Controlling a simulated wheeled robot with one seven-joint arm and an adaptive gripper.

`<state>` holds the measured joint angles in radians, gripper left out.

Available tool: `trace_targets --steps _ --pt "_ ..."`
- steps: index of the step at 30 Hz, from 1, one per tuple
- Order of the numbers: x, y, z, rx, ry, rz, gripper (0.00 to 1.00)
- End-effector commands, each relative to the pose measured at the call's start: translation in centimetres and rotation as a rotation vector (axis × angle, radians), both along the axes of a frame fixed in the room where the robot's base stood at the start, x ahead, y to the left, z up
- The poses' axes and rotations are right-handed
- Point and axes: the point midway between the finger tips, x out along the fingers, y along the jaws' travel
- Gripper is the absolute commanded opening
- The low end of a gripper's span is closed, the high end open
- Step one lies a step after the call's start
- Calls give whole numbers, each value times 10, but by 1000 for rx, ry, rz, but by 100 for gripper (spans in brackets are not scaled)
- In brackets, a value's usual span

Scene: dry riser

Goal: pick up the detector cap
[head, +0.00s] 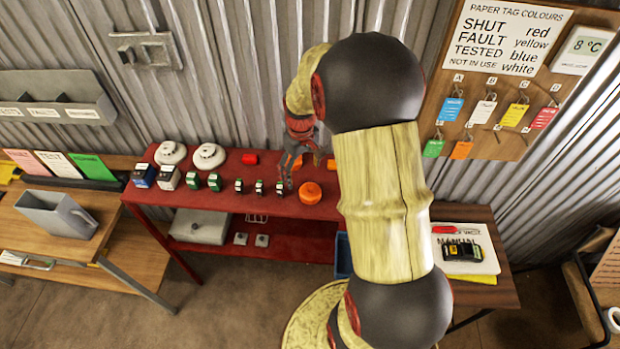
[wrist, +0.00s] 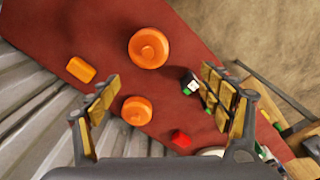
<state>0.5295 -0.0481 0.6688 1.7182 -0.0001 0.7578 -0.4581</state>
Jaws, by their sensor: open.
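Two round orange caps lie on the red bench. The larger orange cap (wrist: 148,48) is beyond the fingertips in the wrist view and near the bench's front edge in the head view (head: 310,193). The smaller orange cap (wrist: 136,111) appears between my fingers, nearer the left one; I cannot tell which cap is the detector cap. My gripper (wrist: 162,93) is open and empty, with both padded fingers apart. In the head view my gripper (head: 289,168) is over the bench's right part, behind the larger cap, and partly blurred into the background.
The red bench (head: 220,200) also carries an orange block (wrist: 81,69), a red piece (wrist: 181,138), white detectors (head: 208,156) and several small boxes. A corrugated wall (head: 245,75) stands close behind. A wooden table (head: 478,290) is at the right.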

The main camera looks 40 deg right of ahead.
Motion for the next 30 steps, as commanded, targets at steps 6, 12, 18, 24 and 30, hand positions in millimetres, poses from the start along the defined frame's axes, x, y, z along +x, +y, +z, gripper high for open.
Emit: trace_targets --steps 6,12,18,24,30 --pt "-7 -26 -22 22 38 -8 80" --pt "-8 -27 -44 24 41 -7 80" --pt "-9 -25 -58 24 41 -7 80" --pt "-12 -21 -85 24 41 -8 80" --pt "-11 -22 -102 23 38 -8 80"
